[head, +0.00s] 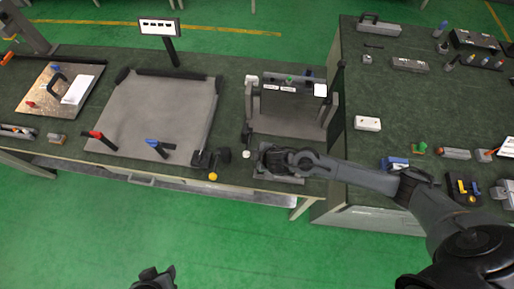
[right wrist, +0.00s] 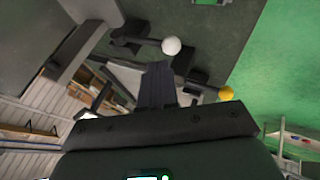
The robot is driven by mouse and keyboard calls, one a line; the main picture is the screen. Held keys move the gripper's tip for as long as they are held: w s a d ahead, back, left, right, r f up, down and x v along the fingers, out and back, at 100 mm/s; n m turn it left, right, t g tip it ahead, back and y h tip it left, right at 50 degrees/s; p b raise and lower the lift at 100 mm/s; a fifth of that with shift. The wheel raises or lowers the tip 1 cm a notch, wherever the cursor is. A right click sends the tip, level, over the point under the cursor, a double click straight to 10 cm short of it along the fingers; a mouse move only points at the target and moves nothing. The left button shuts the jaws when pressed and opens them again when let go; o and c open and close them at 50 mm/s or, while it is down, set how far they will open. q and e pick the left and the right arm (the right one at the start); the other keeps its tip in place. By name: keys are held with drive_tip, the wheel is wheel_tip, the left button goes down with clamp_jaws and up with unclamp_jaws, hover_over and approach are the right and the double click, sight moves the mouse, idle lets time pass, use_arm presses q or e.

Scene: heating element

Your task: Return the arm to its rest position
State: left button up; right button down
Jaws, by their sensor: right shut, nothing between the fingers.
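My right arm (head: 360,178) reaches in from the right, and its gripper (head: 268,160) is over the front edge of the green bench, in front of the grey fixture (head: 290,118). In the right wrist view the right gripper's fingers (right wrist: 158,85) are together with nothing between them. A white ball knob (right wrist: 171,46) is just beyond the fingertips, and a yellow ball knob (right wrist: 226,93) is to their right. My left gripper (head: 155,277) shows only in part at the bottom of the head view, over the green floor. Its fingers are not clear.
A grey plate (head: 155,112) with red and blue handles lies on the bench, left of the fixture. A second bench (head: 360,90) at the right carries a white box (head: 367,123) and several tools. The green floor in front is clear.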

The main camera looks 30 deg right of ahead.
drive_tip(key=shift+s+r, duration=0.35)
drive_tip(key=shift+r, duration=0.1)
drive_tip(key=s+a+m+g+y+p, duration=0.1)
drive_tip(key=s+a+m+p, duration=0.1)
drive_tip(key=s+a, duration=0.4)
drive_tip(key=s+a+m+g+y+p, duration=0.15)
drive_tip(key=s+a, duration=0.25)
drive_tip(key=s, duration=0.4)
drive_tip(key=s+d+r+m+h+p, duration=0.1)
drive_tip(key=s+d+r+m, duration=0.1)
drive_tip(key=d+r, duration=0.3)
drive_tip(key=s+d+r+m+g+h+p, duration=0.1)
drive_tip(key=s+d+r, duration=0.4)
drive_tip(key=r, duration=0.6)
drive_tip(key=d+m+h+p, duration=0.1)
drive_tip(key=m, duration=0.1)
drive_tip(key=shift+s+d+r+m, duration=0.2)
drive_tip(key=shift+s+d+m, duration=0.1)
drive_tip(key=shift+m, duration=0.05)
